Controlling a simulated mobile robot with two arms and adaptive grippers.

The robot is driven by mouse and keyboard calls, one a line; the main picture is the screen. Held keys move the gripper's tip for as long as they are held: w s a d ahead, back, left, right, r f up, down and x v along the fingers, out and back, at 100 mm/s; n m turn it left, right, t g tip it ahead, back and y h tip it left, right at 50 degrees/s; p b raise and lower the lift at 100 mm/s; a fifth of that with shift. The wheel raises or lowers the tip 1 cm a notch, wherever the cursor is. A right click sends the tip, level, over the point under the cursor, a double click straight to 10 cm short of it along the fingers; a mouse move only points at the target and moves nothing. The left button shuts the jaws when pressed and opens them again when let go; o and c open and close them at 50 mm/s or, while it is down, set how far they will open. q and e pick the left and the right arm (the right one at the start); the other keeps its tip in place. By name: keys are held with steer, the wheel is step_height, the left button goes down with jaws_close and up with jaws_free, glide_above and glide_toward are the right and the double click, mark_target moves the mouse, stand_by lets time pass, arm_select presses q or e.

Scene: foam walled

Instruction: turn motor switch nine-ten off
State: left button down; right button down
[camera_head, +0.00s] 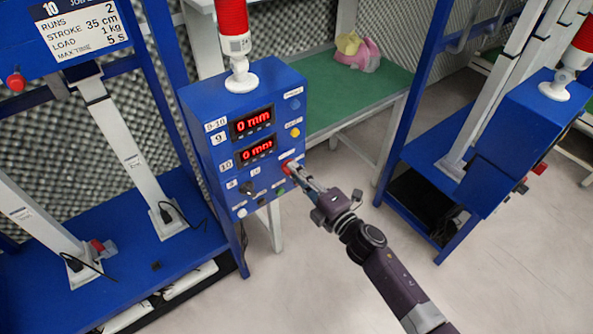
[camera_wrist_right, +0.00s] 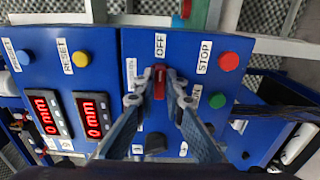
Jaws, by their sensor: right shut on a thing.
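The blue control box (camera_head: 210,110) carries the number plates 9 and 10 and two red displays reading 0 mm. A red switch handle (camera_wrist_right: 160,82) sits on its panel, with a white OFF label (camera_wrist_right: 160,45) just above it in the wrist view. The handle stands lengthwise, toward that label. My right gripper (camera_wrist_right: 161,90) is shut on the red handle, one finger on each side. In the head view, my right gripper (camera_head: 298,174) reaches the box's lower right edge and covers much of the switch. My left gripper is not in view.
A red button (camera_wrist_right: 229,61) by a STOP label and a green button (camera_wrist_right: 217,101) lie close right of the fingers. A black knob (camera_wrist_right: 155,143) is below. A red beacon (camera_head: 233,35) tops the box.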

stand_by(0.5)
steer(key=c, duration=2)
jaws_free()
steer(key=shift+d, duration=0.1)
steer(key=v, duration=1.2)
